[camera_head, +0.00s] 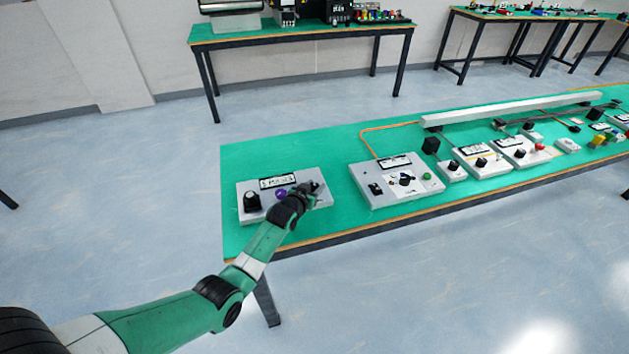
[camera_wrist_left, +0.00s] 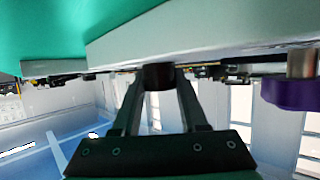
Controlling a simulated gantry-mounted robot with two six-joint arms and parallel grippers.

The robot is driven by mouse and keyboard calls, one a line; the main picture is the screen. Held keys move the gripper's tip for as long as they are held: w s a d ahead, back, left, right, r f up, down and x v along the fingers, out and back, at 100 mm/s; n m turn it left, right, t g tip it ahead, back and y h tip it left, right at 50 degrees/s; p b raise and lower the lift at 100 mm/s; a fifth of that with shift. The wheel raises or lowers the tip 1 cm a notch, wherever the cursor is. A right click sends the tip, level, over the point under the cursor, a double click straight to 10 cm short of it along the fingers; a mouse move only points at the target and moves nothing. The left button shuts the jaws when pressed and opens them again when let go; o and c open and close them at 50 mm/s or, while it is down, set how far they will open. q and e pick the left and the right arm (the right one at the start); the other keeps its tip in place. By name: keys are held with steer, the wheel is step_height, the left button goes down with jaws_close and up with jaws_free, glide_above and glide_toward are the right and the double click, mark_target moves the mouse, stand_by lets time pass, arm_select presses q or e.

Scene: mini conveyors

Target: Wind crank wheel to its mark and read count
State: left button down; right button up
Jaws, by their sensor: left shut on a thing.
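A grey control box (camera_head: 268,214) sits on the green bench top at its left end. It carries a label or display (camera_head: 279,181), a black knob (camera_head: 252,202) and a purple knob (camera_head: 281,193). My left gripper (camera_head: 314,187) is at the right part of this box, and my wrist hides much of what is there. In the left wrist view my left gripper (camera_wrist_left: 159,84) is shut on a dark round piece (camera_wrist_left: 158,75) close against the box face. The purple knob (camera_wrist_left: 290,93) stands apart at the right there. I cannot make out a mark or read a count.
A second control box (camera_head: 398,198) with a black dial and green button stands to the right. Smaller boxes and a long grey rail (camera_head: 510,110) lie farther right. Bare green bench top lies between the first two boxes.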

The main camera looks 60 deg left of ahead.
arm_select(q)
steer(key=shift+w+d+f+n+g+y+b, duration=0.1)
steer(key=shift+n+g+y+b, duration=0.2)
steer(key=shift+n+b, duration=0.1)
steer(key=n+g+y+b, duration=0.2)
steer(key=n+b, duration=0.1)
steer(key=b, duration=0.2)
steer(key=shift+f+g+b, duration=0.15)
steer(key=shift+g+b, duration=0.15)
steer(key=shift+g, duration=0.1)
steer(key=shift+n+g+y+b, duration=0.3)
steer(key=shift+g+b, duration=0.1)
steer(key=shift+b, duration=0.1)
steer(key=shift+c, duration=2.2)
jaws_free()
steer(key=shift+r, duration=0.2)
